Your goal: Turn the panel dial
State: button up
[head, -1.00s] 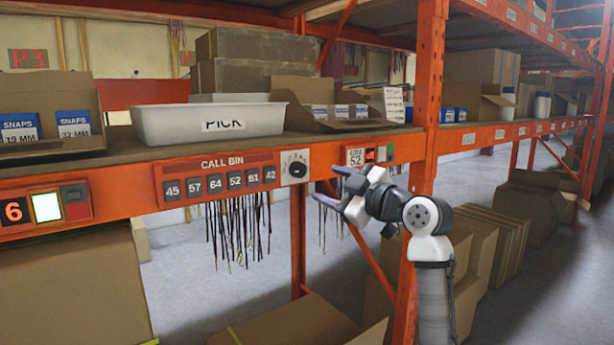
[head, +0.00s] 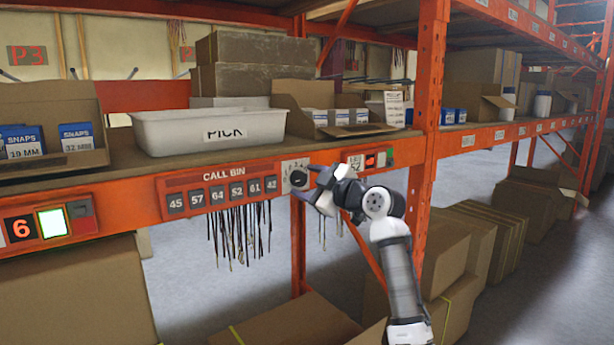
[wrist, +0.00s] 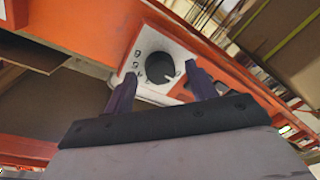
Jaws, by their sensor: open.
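The panel dial (head: 299,178) is a round black knob with a white pointer mark on a pale numbered plate, fixed to the orange shelf beam. In the wrist view the dial (wrist: 160,66) sits beyond and between the two fingertips, with numbers on the plate to its left. My gripper (head: 302,183) is open, with its purple fingers at the dial in the head view. In the wrist view the fingers of my gripper (wrist: 162,84) stand either side of the dial. I cannot tell whether they touch it. The lower right of the plate is partly hidden by a finger.
A call bin button panel (head: 222,188) is left of the dial. A display showing 52 (head: 355,165) is to its right, near an orange upright (head: 428,110). A white PICK tray (head: 210,130) stands on the shelf above. Dark straps (head: 240,230) hang below the beam.

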jog(key=shift+w+a, duration=0.2)
jog(key=shift+w, duration=0.05)
jog(key=c, duration=1)
